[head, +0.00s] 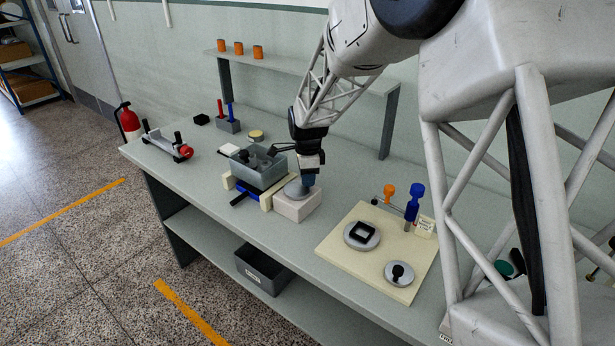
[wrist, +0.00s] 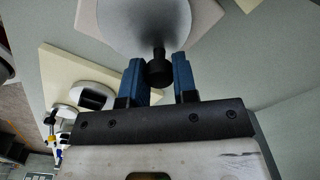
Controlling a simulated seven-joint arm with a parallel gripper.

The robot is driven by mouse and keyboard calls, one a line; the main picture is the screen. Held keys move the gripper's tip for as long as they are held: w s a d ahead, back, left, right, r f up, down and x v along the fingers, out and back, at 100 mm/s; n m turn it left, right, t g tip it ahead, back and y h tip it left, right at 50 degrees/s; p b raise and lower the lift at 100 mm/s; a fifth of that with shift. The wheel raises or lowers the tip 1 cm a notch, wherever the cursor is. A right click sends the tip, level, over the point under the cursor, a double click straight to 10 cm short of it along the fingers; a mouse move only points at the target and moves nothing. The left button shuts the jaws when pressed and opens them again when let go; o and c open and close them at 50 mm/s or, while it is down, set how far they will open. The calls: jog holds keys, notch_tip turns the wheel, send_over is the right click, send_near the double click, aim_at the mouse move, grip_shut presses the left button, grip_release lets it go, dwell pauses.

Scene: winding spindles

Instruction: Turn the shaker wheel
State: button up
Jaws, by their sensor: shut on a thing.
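The shaker wheel (head: 293,189) is a grey disc lying flat on a pale block (head: 298,208) near the bench's middle. Beside it stands the shaker's grey open box (head: 257,171) with dark items in it. In the wrist view the wheel (wrist: 140,22) fills the top, with a black knob (wrist: 159,73) at its rim. My gripper (wrist: 159,66) has its two blue fingers either side of this knob and is shut on it. In the head view my gripper (head: 308,181) points down at the wheel's right side and hides part of it and the knob.
A cream board (head: 340,242) with a dial (head: 361,236), a knobbed disc (head: 399,273) and blue and orange pegs stands to the right. A red-ended roller device (head: 167,146) is at the left. A shelf (head: 300,68) with orange cups runs behind. The front bench strip is clear.

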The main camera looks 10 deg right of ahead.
jog(key=o, duration=0.9)
jog(key=shift+r, duration=3.9)
